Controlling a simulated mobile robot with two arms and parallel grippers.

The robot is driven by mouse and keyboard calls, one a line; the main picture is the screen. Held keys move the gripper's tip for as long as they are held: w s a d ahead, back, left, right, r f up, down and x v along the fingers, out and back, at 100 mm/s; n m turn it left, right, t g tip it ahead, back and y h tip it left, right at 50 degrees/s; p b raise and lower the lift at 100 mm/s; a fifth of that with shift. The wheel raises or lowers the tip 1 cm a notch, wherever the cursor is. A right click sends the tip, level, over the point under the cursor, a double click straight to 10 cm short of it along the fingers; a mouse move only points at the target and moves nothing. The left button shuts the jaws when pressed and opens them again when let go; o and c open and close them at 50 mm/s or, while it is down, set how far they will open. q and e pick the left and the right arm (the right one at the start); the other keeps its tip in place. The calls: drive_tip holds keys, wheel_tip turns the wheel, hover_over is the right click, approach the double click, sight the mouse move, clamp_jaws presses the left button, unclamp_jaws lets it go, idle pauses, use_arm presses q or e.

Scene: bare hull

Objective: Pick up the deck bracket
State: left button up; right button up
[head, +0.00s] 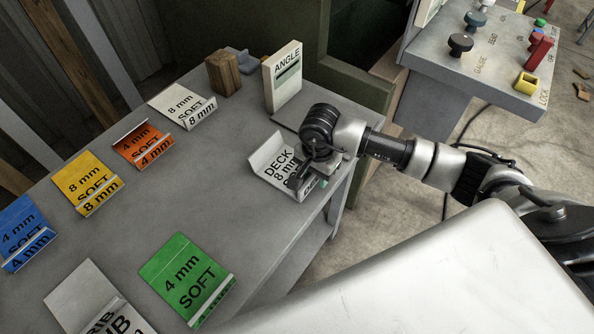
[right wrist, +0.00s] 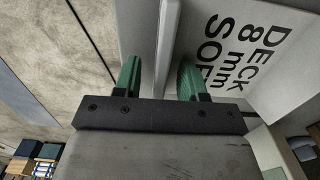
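The deck bracket (head: 270,153) is a pale bent plate marked "DECK 8 mm SOFT". It lies near the right edge of the grey table in the head view. My right gripper (head: 306,180) is over its right part and hides some of the lettering. In the right wrist view, the lettered face of the deck bracket (right wrist: 262,50) is at the right. The green fingers of the right gripper (right wrist: 160,72) are apart, with a thin pale edge of the bracket between them. I see a gap beside each finger. My left gripper is not in view.
Other bent plates lie on the grey table (head: 150,225): blue (head: 22,222), yellow (head: 82,178), orange (head: 138,140), green (head: 182,268) and pale ones. A wooden block (head: 222,74) and an "ANGLE" plate (head: 284,88) stand at the back. A control panel (head: 480,60) is at upper right.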

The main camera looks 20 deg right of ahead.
clamp_jaws()
drive_tip(key=shift+w+r, duration=0.1)
drive_tip(key=shift+r, duration=0.15)
